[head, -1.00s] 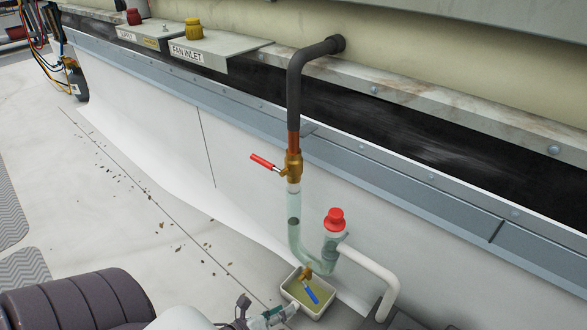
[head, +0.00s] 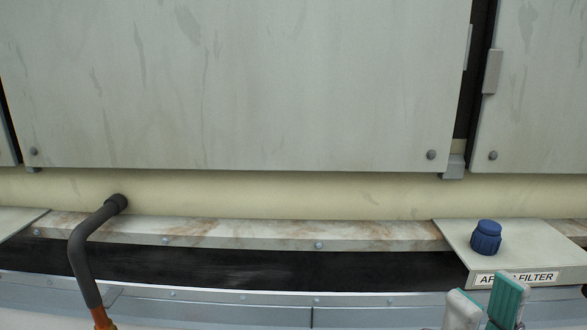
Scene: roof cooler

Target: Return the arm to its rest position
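My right gripper (head: 487,303) shows at the bottom right of the head view. Its two pale green fingertips point up and stand apart, with nothing seen between them. Its fingertips appear in front of the shelf labelled with a word ending in "FILTER" (head: 515,277), which carries a blue knob (head: 486,237). The rest of the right arm is below the picture. My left gripper is not in view.
Large grey cabinet panels (head: 240,80) fill the upper part. A dark trough (head: 280,268) with a stained ledge (head: 240,232) runs across below them. A dark bent pipe (head: 85,262) leaves the wall at the left and drops toward a copper end (head: 102,318).

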